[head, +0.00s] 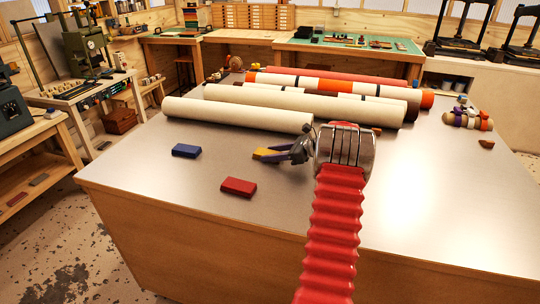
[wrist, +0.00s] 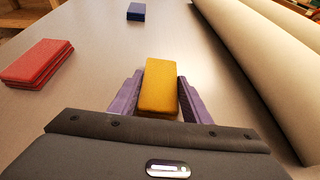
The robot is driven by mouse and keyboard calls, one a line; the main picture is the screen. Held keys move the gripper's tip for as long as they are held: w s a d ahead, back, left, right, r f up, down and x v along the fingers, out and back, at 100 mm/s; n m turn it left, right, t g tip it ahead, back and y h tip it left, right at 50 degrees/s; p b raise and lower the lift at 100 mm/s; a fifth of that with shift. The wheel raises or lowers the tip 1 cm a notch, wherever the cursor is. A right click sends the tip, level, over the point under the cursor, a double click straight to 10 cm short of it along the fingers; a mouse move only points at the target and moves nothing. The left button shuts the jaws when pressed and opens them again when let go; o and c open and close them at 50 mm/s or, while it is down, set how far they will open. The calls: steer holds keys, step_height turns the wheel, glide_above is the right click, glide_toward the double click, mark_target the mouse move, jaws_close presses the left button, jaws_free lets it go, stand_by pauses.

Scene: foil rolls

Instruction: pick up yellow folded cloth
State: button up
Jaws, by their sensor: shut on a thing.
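The yellow folded cloth (wrist: 160,86) is a small thick block between the two purple fingers of my gripper (wrist: 157,98) in the wrist view. In the head view, the yellow cloth (head: 265,154) shows at the tips of my gripper (head: 271,154), near the middle of the table. My gripper is shut on it, with a finger along each side. I cannot tell whether the cloth touches the tabletop. Its near end is partly hidden by my gripper.
A red folded cloth (head: 238,187) and a blue one (head: 186,151) lie on the grey table (head: 140,180) to the left. Long cream rolls (head: 240,114) lie just behind my gripper. Striped rolls (head: 340,84) lie farther back. The table's front left is clear.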

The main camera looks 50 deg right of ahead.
step_height(320, 180, up, 10)
stand_by(0.6)
stand_by(0.4)
